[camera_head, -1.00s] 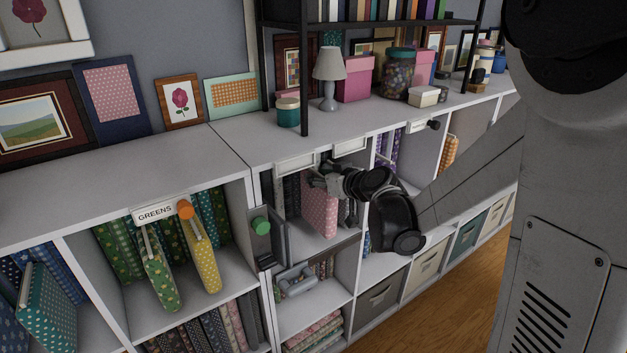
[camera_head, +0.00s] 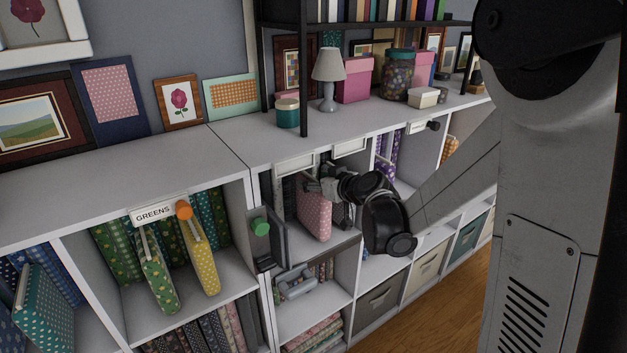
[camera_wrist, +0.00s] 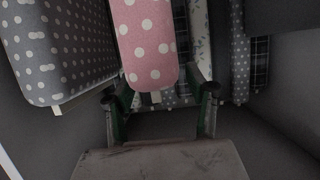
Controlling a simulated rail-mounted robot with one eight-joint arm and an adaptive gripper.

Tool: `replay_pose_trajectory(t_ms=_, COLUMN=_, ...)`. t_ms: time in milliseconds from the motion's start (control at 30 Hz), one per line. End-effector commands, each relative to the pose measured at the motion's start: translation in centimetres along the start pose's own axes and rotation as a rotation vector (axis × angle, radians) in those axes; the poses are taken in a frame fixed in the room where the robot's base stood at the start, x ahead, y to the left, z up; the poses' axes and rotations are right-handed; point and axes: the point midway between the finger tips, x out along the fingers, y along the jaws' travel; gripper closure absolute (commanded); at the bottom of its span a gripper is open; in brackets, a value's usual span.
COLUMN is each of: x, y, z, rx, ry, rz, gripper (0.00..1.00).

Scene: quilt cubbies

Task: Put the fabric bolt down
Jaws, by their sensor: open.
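The fabric bolt (camera_head: 314,216) is pink with white dots and stands in the upper cubby right of the GREENS cubby. My gripper (camera_head: 318,186) is at its upper front part. In the wrist view the pink bolt (camera_wrist: 147,45) fills the space ahead of my gripper (camera_wrist: 162,98). The two fingers are spread apart, one to each side of the bolt's near end. I cannot tell whether a finger touches it. The bolt's base is hidden in the wrist view, and my wrist covers part of the cubby in the head view.
In the wrist view a grey dotted bolt (camera_wrist: 58,50) stands left of the pink one, and a dark plaid bolt (camera_wrist: 260,62) is at the right. A GREENS cubby (camera_head: 165,215) holds green and yellow bolts. A grey handled thing (camera_head: 296,283) lies in the cubby below.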

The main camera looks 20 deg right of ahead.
Motion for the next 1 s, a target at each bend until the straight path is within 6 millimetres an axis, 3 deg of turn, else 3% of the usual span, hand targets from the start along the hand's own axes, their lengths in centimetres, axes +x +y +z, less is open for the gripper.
replay_pose_trajectory(t_ms=500, x=-9.2, y=0.0, z=-0.1, rx=0.002, ry=0.0, rz=0.002, gripper=0.49)
replay_pose_trajectory(t_ms=800, x=-11.4, y=-0.3, z=-0.1, rx=0.002, ry=-0.008, rz=-0.003, gripper=0.49)
replay_pose_trajectory(t_ms=1000, x=-13.3, y=-3.1, z=-0.2, rx=0.03, ry=-0.091, rz=-0.022, gripper=0.49)
